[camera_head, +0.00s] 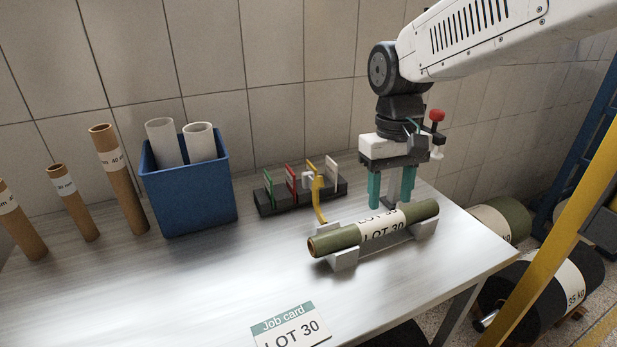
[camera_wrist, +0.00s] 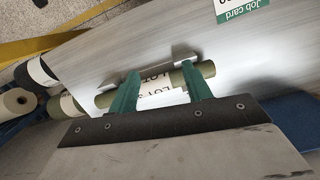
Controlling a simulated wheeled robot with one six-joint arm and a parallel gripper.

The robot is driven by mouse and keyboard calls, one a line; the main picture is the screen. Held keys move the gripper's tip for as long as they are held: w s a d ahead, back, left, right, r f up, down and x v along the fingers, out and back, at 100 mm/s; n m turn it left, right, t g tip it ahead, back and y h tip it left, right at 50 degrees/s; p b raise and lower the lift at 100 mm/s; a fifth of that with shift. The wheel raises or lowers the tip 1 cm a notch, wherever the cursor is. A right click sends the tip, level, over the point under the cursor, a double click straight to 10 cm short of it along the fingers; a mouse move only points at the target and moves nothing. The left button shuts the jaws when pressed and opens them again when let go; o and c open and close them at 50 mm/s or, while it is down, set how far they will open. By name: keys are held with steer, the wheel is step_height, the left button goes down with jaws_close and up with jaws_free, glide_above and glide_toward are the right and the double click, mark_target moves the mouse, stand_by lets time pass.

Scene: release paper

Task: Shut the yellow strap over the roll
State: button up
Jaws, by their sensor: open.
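A green roll (camera_head: 335,242) with a white LOT 30 label lies across a grey cradle (camera_head: 344,262) on the table. The yellow strap (camera_head: 319,205) stands up, open, behind the roll's left part, with a pale tab at its top. It is not over the roll. My gripper (camera_head: 391,203) points down with its teal fingers apart, above and slightly behind the roll's right half, to the right of the strap. In the wrist view the fingers (camera_wrist: 162,76) overlap the roll (camera_wrist: 205,70), and nothing is held. I cannot make out the strap there.
A black rack (camera_head: 268,207) with coloured cards stands behind the strap. A blue bin (camera_head: 190,200) with white tubes and several brown tubes stand at the left. A job card (camera_head: 290,328) reading LOT 30 lies in front. The table's middle left is clear.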

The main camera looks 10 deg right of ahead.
mark_target(307, 173)
steer(key=shift+n, duration=0.7)
steer(key=w+a+f, duration=0.2)
steer(key=w+a, duration=0.1)
steer(key=w, duration=0.3)
steer(key=w+a+f, duration=0.2)
steer(key=w+a, duration=0.1)
steer(key=w, duration=0.3)
steer(key=w+a+f, duration=0.2)
steer(key=w+a, duration=0.2)
steer(key=w, duration=0.3)
steer(key=w+a, duration=0.1)
steer(key=shift+w+a, duration=0.2)
steer(key=shift+w, duration=0.2)
steer(key=w+r, duration=0.1)
steer(key=w+a+r+t, duration=0.1)
steer(key=w, duration=0.1)
steer(key=shift+f, duration=0.15)
step_height(307, 173, down, 7)
steer(key=shift+f, duration=0.1)
steer(key=shift+c, duration=0.3)
jaws_close()
